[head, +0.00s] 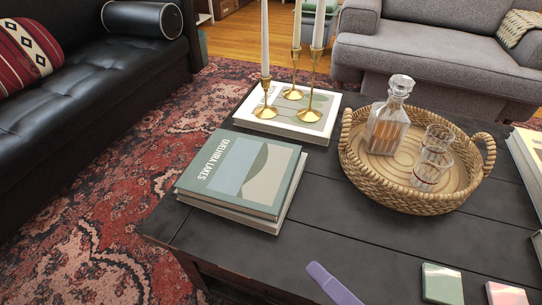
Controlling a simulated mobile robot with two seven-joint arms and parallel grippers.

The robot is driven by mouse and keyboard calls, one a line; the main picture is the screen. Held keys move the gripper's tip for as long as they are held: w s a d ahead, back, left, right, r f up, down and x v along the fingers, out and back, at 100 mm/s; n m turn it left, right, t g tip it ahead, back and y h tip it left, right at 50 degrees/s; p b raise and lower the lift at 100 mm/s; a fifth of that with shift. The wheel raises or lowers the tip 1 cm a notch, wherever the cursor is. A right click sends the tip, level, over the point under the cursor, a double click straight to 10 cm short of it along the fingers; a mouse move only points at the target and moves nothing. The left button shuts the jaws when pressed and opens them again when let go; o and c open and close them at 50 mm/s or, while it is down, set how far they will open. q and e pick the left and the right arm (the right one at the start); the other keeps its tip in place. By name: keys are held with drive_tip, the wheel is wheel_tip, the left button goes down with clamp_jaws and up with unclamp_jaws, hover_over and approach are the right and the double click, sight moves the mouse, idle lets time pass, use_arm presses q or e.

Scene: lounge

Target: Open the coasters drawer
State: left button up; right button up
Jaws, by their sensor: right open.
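The dark wooden coffee table (235,247) fills the lower middle of the head view. Its near left side shows as a narrow dark strip below the top; I cannot make out a drawer front or handle there. The coasters drawer is not visible. My left gripper is not in view.
A stack of books (242,176) lies at the table's left corner. Brass candlesticks (311,100) stand on another book (288,122) behind it. A wicker tray (405,197) holds a decanter (388,125) and glasses (433,160). A black sofa (85,120) is left, a grey one (430,52) behind.

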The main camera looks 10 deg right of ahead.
drive_tip(key=s+f+m+t+b, duration=0.2)
drive_tip(key=f+m+b, duration=0.1)
drive_tip(key=f+b, duration=1.15)
drive_tip(key=s+f+m+t+b, duration=0.2)
drive_tip(key=f+m+b, duration=0.1)
drive_tip(key=f+b, duration=1.2)
drive_tip(key=f+b+x, duration=0.1)
drive_tip(key=b+x, duration=0.2)
drive_tip(key=x, duration=0.6)
drive_tip(key=shift+w, duration=0.35)
drive_tip(key=shift+m, duration=0.3)
clamp_jaws()
